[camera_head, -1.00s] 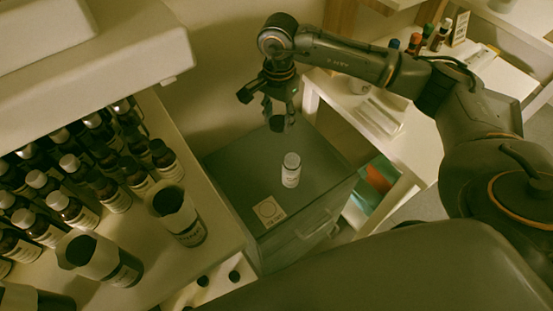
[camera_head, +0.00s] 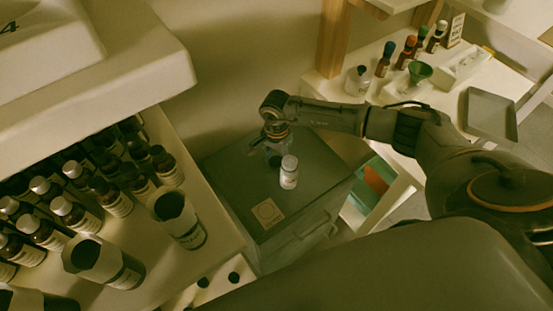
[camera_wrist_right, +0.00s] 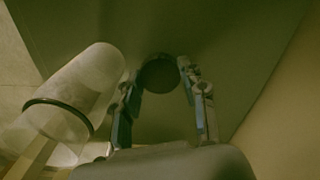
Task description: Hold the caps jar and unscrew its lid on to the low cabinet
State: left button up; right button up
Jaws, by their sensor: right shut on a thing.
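The caps jar (camera_head: 289,173) is small and pale with a label, and stands upright on the grey top of the low cabinet (camera_head: 232,178). In the right wrist view it is the large pale cylinder (camera_wrist_right: 88,82) at left, with a dark ring near its near end. My right gripper (camera_head: 274,154) points down just behind and left of the jar, low over the cabinet top. In the wrist view its fingers (camera_wrist_right: 161,80) are shut on a dark round thing (camera_wrist_right: 160,73) that looks like a lid. I cannot tell whether it touches the cabinet. My left gripper is out of view.
A square card with a circle (camera_head: 267,213) lies at the cabinet's front left. Rows of brown bottles (camera_head: 75,213) and dark-mouthed cups (camera_head: 105,262) fill the left shelf. A white table (camera_head: 395,85) with bottles and a tray stands at right. The cabinet's left side is clear.

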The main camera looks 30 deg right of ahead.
jog(key=shift+f, duration=0.3)
jog(key=shift+f, duration=0.15)
jog(key=o, duration=1)
